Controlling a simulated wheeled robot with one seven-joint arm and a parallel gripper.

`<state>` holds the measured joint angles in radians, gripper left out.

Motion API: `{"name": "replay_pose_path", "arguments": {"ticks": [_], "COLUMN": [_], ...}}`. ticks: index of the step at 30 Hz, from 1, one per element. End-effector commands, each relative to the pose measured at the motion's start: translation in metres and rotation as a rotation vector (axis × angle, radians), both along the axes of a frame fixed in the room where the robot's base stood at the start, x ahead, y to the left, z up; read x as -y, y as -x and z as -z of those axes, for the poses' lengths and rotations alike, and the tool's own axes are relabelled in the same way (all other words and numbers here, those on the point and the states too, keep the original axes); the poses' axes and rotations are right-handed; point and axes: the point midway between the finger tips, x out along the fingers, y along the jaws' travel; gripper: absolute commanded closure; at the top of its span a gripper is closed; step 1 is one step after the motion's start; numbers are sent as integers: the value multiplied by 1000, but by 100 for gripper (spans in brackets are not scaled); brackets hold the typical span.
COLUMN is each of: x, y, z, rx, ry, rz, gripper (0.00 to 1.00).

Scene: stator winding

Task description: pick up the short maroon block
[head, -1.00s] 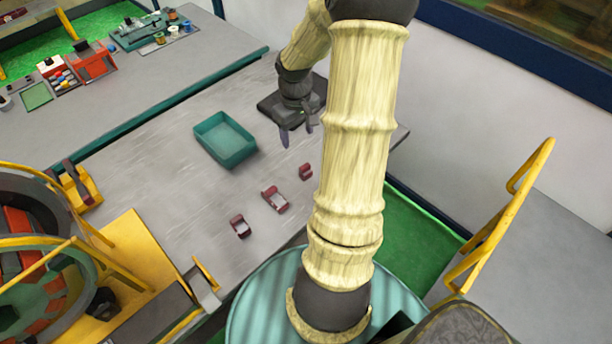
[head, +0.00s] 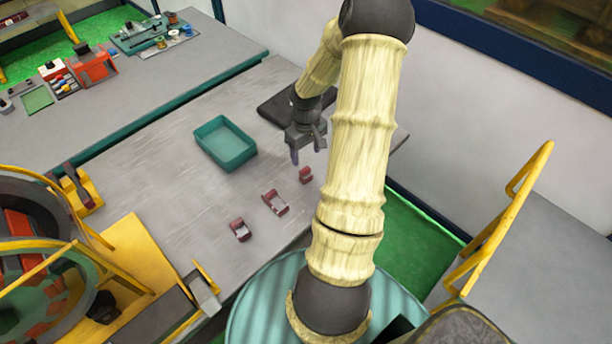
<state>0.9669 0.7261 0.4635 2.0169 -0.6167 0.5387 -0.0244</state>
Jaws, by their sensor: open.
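Three maroon blocks lie in a slanting row on the grey table (head: 150,190). The smallest, the short maroon block (head: 305,175), is the farthest right and lies close to my arm. A longer maroon block (head: 275,202) with a pale middle part lies in the centre of the row. Another maroon block with a pale part (head: 239,230) lies nearest the front. My gripper (head: 308,152) points down with its fingers apart and empty. In the picture it is just above the short block; its exact height over the table is hard to tell.
An empty teal tray (head: 225,145) stands left of my gripper. A dark flat pad (head: 272,108) lies behind it. A yellow-framed machine (head: 40,270) stands at the left front. The table left of the blocks is clear.

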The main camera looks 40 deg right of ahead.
Motion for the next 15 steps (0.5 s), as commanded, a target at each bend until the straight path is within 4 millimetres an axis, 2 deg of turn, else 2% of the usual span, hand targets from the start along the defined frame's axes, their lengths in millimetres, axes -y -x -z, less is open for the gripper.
{"name": "replay_pose_path", "arguments": {"ticks": [7,10,15], "x": [-1,0,0], "y": [0,0,0], "z": [42,50,52], "rx": [-3,0,0], "ry": [-2,-1,0], "rz": [-2,-1,0], "gripper": [38,38,38]}}
